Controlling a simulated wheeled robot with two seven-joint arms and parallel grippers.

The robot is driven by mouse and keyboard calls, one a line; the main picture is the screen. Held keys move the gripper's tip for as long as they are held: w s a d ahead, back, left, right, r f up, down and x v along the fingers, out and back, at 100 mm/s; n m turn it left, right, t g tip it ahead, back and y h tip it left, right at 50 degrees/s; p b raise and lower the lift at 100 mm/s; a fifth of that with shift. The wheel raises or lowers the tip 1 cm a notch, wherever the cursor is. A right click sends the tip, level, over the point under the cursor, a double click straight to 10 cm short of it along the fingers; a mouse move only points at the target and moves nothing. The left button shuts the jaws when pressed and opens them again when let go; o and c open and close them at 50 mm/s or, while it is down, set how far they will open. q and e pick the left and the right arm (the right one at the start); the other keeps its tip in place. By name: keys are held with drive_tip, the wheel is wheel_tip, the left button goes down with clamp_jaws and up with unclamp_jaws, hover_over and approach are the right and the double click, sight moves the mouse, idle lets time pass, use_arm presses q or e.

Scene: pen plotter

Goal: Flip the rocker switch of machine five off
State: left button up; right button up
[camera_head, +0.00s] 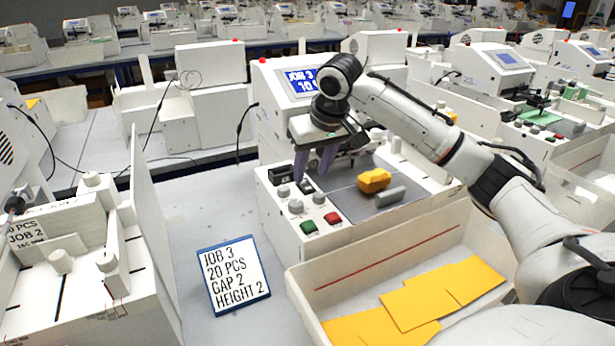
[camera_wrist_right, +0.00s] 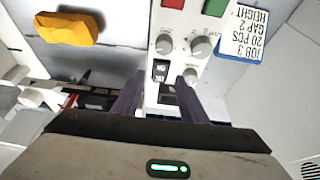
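The machine under my right gripper is white with a blue JOB 3 screen (camera_head: 300,80). Its control panel (camera_head: 340,232) carries grey knobs, a green button (camera_head: 308,227) and a red button (camera_head: 333,218). A small black rocker switch (camera_wrist_right: 160,71) with white marks shows among the knobs in the right wrist view. My right gripper (camera_head: 314,172) is over the panel's back part with its purple fingers apart, pointing down. In the right wrist view the fingers (camera_wrist_right: 160,108) straddle a second dark part (camera_wrist_right: 168,95); contact cannot be told. No number five is readable. My left gripper is not in view.
A yellow block (camera_head: 374,181) lies on the machine's grey bed. A white tray (camera_head: 320,283) with yellow sheets stands in front. A blue-framed JOB 3 card (camera_head: 233,276) lies on the table to the left. Another white machine (camera_head: 75,250) stands at the left, more behind.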

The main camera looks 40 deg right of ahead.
sight(306, 185)
drive_tip(key=shift+x, duration=1.8)
drive_tip(key=shift+w, duration=0.1)
clamp_jaws()
drive_tip(key=shift+w+r+g, duration=0.15)
drive_tip(key=shift+w+g, duration=0.1)
drive_tip(key=shift+g, duration=0.35)
drive_tip(key=shift+w+d+g+y, duration=0.15)
drive_tip(key=shift+g+y, duration=0.15)
drive_tip(key=shift+g, duration=0.25)
drive_tip(key=shift+w+d+g+y, duration=0.15)
drive_tip(key=shift+g+y, duration=0.15)
drive_tip(key=shift+g, duration=0.25)
drive_tip(key=shift+a, duration=0.1)
unclamp_jaws()
drive_tip(key=shift+r, duration=0.15)
